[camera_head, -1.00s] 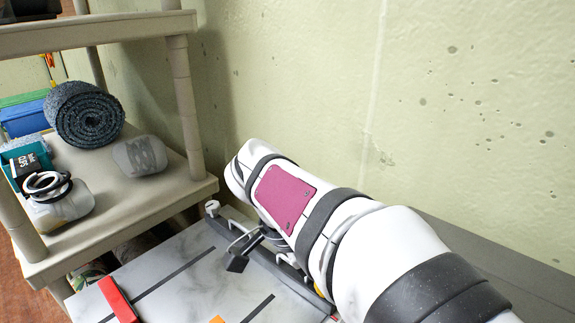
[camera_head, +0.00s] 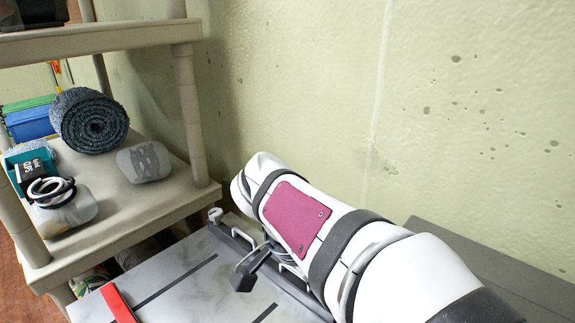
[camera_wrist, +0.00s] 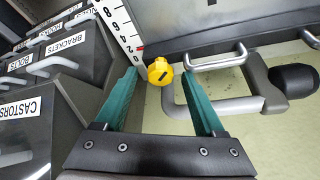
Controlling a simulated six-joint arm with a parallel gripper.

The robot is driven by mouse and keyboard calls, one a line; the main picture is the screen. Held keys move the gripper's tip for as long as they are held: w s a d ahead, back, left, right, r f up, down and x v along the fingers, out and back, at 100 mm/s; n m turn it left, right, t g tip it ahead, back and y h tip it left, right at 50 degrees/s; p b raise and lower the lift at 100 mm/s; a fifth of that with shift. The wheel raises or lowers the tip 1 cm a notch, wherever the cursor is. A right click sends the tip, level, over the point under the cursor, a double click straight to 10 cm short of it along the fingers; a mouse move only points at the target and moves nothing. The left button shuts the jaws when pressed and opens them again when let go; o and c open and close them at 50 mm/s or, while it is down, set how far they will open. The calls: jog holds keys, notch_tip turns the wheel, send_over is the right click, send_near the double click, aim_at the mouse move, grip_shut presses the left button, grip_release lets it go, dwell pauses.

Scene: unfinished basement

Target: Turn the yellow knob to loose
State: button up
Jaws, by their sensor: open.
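The yellow knob (camera_wrist: 160,68) shows in the wrist view, small and round with a dark slot or mark on its face. It sits beside the zero end of a white ruler scale (camera_wrist: 122,28), at the edge of a grey panel. My gripper (camera_wrist: 160,78) is open, with a teal finger on each side of the knob in the picture. I cannot tell whether either finger touches it. The jaws look empty. In the head view my white arm hides the knob, and I cannot make out the fingers there.
In the wrist view, grey drawers labelled CASTORS and BRACKETS (camera_wrist: 60,50) stand at left. A grey bar with a black grip (camera_wrist: 293,80) lies at right, near a metal handle (camera_wrist: 216,62). In the head view, a beige shelf (camera_head: 130,225) holds a rolled mat (camera_head: 90,122); a pale wall stands behind.

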jog(key=v, duration=1.5)
jog(key=shift+a+r, duration=0.3)
jog(key=shift+s, duration=0.1)
jog(key=shift+d+m, duration=0.3)
jog(key=shift+m, duration=0.2)
jog(key=shift+c, duration=1.1)
jog(key=d+m+y, duration=0.1)
jog(key=m, duration=0.3)
jog(key=w+d+m+g+y, duration=0.1)
jog(key=d+m, duration=0.1)
jog(key=m, duration=0.1)
jog(key=w+d+r+m+y, duration=0.1)
jog(key=d+m, duration=0.1)
jog(key=m, duration=0.2)
jog(key=shift+w+d+m+g+y, duration=0.2)
jog(key=shift+d+m+g+y, duration=0.05)
jog(key=shift+m+g+y, duration=0.05)
jog(key=shift+c, duration=0.3)
jog(key=shift+m, duration=0.5)
notch_tip(320, 180, down, 16)
jog(key=shift+d+r, duration=0.15)
grip_shut()
